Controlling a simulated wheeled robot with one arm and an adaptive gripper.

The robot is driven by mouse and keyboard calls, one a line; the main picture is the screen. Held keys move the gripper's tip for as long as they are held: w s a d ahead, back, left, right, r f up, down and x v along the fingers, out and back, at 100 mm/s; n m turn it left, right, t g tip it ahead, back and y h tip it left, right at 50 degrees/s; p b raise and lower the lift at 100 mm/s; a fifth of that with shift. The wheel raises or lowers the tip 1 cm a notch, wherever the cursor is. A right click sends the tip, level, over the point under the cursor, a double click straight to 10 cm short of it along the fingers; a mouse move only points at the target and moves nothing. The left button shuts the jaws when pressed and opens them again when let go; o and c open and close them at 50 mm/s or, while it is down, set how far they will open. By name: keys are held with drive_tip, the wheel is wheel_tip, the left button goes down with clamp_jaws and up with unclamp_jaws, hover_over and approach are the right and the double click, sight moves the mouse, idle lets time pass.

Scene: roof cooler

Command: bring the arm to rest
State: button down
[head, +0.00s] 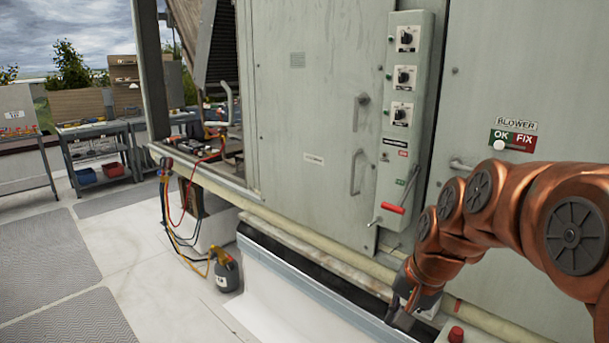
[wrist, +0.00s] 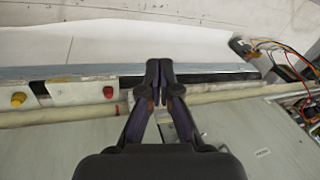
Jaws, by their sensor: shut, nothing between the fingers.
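My copper-coloured arm (head: 500,205) reaches in from the right in the head view, bent in front of the grey cooler cabinet. My gripper (head: 402,312) points down near the cabinet's lower edge, above the dark gap behind the white curb. In the wrist view my gripper (wrist: 159,66) shows its two dark fingers together and nothing between them. I cannot tell whether the fingertips touch the ledge.
A control panel (head: 405,110) with knobs and a red-handled lever (head: 393,208) is left of my arm. A red button (head: 456,334) is near my gripper. A grey bottle (head: 227,275) with hoses stands on the roof. Benches stand far left; open floor lies between.

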drive_tip(key=s+f+n+g+h, duration=0.1)
drive_tip(key=s+f+n+g, duration=0.1)
drive_tip(key=s, duration=1.1)
drive_tip(key=s+d+f+n+g+h, duration=0.1)
drive_tip(key=s+f+n, duration=0.3)
drive_tip(key=s, duration=0.9)
drive_tip(key=shift+d+f+g, duration=0.15)
drive_tip(key=shift+f+g, duration=0.3)
drive_tip(key=shift+g, duration=0.35)
drive_tip(key=c, duration=1.9)
unclamp_jaws()
